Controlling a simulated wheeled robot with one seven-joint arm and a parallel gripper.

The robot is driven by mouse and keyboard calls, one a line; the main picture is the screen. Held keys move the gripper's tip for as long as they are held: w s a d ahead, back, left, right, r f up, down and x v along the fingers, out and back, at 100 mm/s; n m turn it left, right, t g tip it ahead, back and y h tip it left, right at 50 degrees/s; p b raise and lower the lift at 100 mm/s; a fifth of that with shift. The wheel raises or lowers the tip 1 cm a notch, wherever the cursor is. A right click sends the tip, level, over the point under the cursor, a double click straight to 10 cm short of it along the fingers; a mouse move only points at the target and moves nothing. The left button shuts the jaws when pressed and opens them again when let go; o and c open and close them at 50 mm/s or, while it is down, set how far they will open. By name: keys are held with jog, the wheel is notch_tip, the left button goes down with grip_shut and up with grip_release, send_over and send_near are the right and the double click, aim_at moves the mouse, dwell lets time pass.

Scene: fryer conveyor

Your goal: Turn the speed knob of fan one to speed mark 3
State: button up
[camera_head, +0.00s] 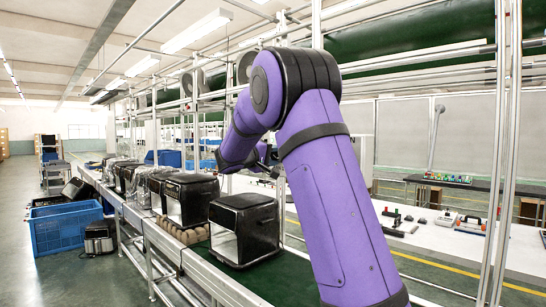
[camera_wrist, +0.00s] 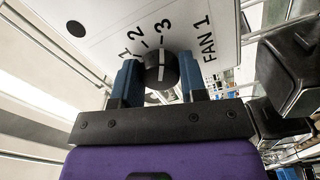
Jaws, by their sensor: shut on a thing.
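A white panel (camera_wrist: 105,30) labelled FAN 1, with speed marks 1, 2 and 3, fills the upper part of the wrist view, rotated and tilted. The round black speed knob (camera_wrist: 160,72) sits on it below the marks. A white line on the knob runs roughly up the picture, toward the side of mark 3; exact alignment is hard to tell. My gripper (camera_wrist: 161,80) has its two blue fingers on either side of the knob, shut on it.
Black fryer units (camera_head: 243,228) stand in a row on the conveyor (camera_head: 205,262) left of my arm. Metal posts (camera_head: 503,150) rise at right. A white table (camera_head: 455,240) with small items lies behind. Blue crates (camera_head: 65,228) stand on the floor at left.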

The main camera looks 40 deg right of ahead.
jog(key=shift+f, duration=0.1)
jog(key=o, duration=0.9)
jog(key=shift+o, duration=0.2)
jog(key=shift+a, duration=0.1)
jog(key=a, duration=1)
jog(key=shift+s+a, duration=0.35)
jog(key=shift+s, duration=0.1)
jog(key=shift+s, duration=0.1)
